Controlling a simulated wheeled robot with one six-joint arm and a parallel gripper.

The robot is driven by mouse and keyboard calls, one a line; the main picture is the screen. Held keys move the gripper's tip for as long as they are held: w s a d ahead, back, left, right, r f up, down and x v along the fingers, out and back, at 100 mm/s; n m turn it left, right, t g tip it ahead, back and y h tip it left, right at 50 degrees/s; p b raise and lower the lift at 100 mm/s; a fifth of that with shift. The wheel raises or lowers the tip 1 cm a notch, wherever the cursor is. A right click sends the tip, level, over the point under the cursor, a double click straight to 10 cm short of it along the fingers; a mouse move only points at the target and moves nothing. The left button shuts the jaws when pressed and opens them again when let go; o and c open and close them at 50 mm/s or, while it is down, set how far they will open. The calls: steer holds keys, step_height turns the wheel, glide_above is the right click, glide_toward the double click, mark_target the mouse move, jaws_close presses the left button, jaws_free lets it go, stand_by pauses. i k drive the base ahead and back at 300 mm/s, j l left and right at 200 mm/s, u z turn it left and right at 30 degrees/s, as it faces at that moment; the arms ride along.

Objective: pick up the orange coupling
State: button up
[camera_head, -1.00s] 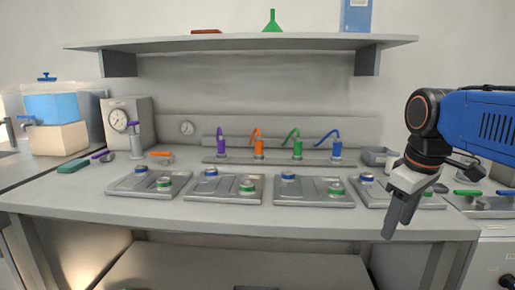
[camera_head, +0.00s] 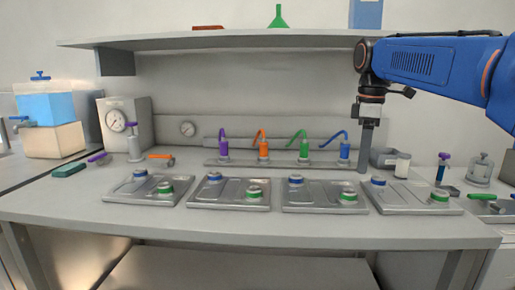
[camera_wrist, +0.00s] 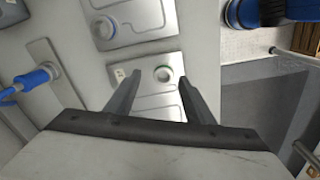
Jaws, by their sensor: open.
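The orange coupling (camera_head: 263,148) stands upright on the rail at the back of the bench, with a curved orange hose on top. It is between the purple coupling (camera_head: 223,147) on its left and the green coupling (camera_head: 304,149) on its right. My gripper (camera_head: 365,168) points down over the back right of the bench, to the right of the blue coupling (camera_head: 345,148) and well apart from the orange one. In the wrist view my gripper (camera_wrist: 160,90) is open and empty, above a tray with a green-ringed cap. The orange coupling is not in the wrist view.
Several grey trays (camera_head: 228,203) with blue and green caps line the bench front. A shelf (camera_head: 230,40) overhangs the back. A grey bin (camera_head: 384,158) and white cup (camera_head: 402,165) stand near my gripper. An orange-handled tool (camera_head: 161,157) lies at left.

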mark_target(263, 144)
steer(key=i+j, duration=0.3)
steer(key=j, duration=0.15)
steer(key=i+j, duration=0.3)
steer(key=j, duration=0.15)
steer(key=i+j, duration=0.3)
steer(key=j, duration=0.2)
